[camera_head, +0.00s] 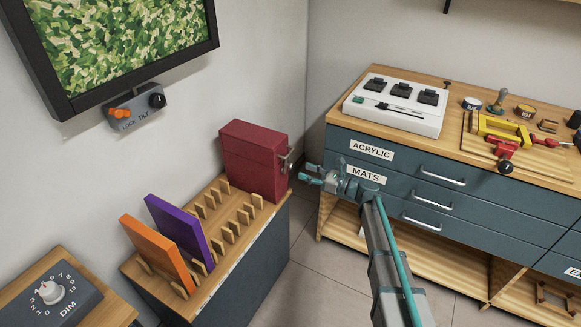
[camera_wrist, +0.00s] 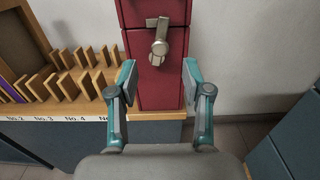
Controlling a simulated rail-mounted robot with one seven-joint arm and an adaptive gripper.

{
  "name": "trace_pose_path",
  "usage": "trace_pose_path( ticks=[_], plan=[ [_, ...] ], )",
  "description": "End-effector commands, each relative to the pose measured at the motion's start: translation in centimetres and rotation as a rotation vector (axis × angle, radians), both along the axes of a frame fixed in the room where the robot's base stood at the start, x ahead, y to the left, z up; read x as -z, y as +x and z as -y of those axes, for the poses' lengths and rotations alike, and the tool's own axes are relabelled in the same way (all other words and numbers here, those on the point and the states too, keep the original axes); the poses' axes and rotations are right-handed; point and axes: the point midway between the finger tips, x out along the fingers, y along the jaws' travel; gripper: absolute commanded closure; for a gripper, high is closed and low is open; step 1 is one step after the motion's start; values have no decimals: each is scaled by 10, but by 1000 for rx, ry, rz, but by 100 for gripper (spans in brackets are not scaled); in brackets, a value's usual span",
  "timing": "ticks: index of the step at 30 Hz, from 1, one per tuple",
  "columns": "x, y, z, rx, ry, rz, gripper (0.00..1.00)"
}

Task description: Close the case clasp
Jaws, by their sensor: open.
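The dark red case (camera_head: 252,158) stands upright at the far end of the slotted wooden rack. Its metal clasp (camera_head: 287,160) is on the side facing my gripper. In the wrist view the clasp (camera_wrist: 159,42) shows as a small crossbar above a rounded lever, near the seam of the case (camera_wrist: 157,88). I cannot tell whether the lever is hooked on the crossbar. My gripper (camera_head: 308,174) is just right of the case and apart from it. In the wrist view my gripper (camera_wrist: 160,80) is open and empty, its fingers spread to either side below the clasp.
The rack (camera_head: 222,222) holds a purple panel (camera_head: 178,232) and an orange panel (camera_head: 156,254). A blue drawer cabinet (camera_head: 430,186) with a white switch box (camera_head: 396,103) stands at right. A framed picture (camera_head: 120,45) hangs at upper left. Open floor lies between rack and cabinet.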

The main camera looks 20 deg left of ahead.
Motion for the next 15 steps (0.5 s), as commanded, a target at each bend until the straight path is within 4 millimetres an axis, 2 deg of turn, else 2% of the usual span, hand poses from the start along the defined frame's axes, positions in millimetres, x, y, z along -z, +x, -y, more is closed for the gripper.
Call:
trace_pose_path(
  ticks=[1, 6, 12, 15],
  plan=[
    [0, 3, -11, -2, 0, 1, 51],
    [0, 6, -40, -2, -1, 2, 51],
    [0, 9, -62, -1, -1, 2, 51],
    [0, 10, -67, 0, -1, 2, 51]
  ],
)
